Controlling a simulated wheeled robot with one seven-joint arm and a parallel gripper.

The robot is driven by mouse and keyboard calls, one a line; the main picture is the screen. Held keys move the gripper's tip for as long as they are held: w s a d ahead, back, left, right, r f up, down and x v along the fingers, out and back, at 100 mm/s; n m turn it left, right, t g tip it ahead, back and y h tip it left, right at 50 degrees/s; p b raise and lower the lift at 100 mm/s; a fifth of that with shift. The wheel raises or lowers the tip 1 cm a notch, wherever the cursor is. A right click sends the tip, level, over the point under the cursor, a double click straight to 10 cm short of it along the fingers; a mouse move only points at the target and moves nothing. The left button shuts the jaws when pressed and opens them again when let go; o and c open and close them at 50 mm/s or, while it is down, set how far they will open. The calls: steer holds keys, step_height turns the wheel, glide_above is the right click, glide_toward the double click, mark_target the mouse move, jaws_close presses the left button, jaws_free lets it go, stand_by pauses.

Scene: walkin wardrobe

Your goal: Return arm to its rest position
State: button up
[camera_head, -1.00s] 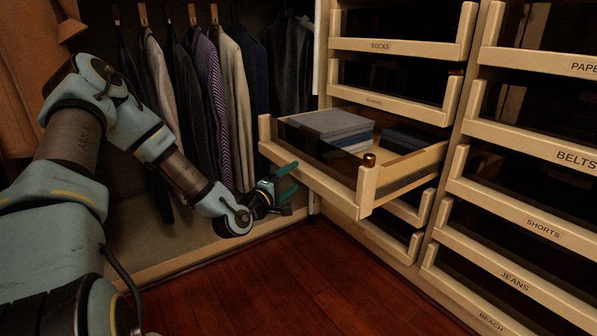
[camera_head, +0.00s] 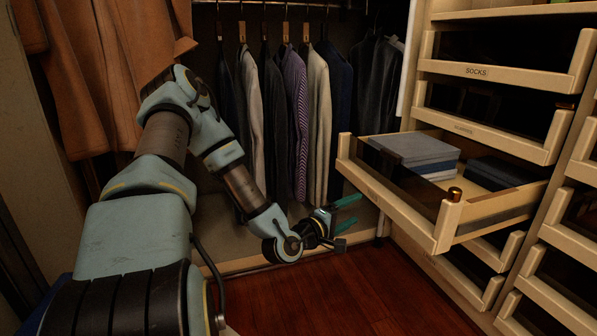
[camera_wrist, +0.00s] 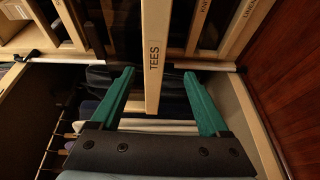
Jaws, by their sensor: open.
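My gripper (camera_head: 340,222) is open and empty, with green fingers spread apart, at the end of my bent arm. In the head view it is low, left of and below the front of the pulled-out drawer (camera_head: 400,205). In the wrist view my gripper (camera_wrist: 165,105) shows its two green fingers with nothing between them that it holds. A drawer front labelled TEES (camera_wrist: 154,60) lies beyond and between the fingertips in that view. I cannot tell the exact gap between the fingers and the drawer.
Hanging clothes (camera_head: 295,115) are behind my arm. Bare wooden floor (camera_head: 350,295) lies in front.

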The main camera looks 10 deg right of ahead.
steer(key=a+m+g+y+p, duration=0.1)
steer(key=a+m+g+y, duration=0.3)
steer(key=a+m+y, duration=0.95)
steer(key=s+a+r+n+g+y+p, duration=0.1)
steer(key=s+a+r+n+g, duration=0.15)
steer(key=s+a+r, duration=0.45)
steer(key=s+a+r+n+g, duration=0.2)
steer(key=s+a+r+n, duration=0.15)
steer(key=s+a, duration=0.4)
step_height(320, 180, up, 37)
steer(key=w+a+p, duration=0.1)
steer(key=w+p, duration=0.1)
steer(key=p, duration=3.6)
steer(key=shift+a+r, duration=0.2)
steer(key=shift+a, duration=0.05)
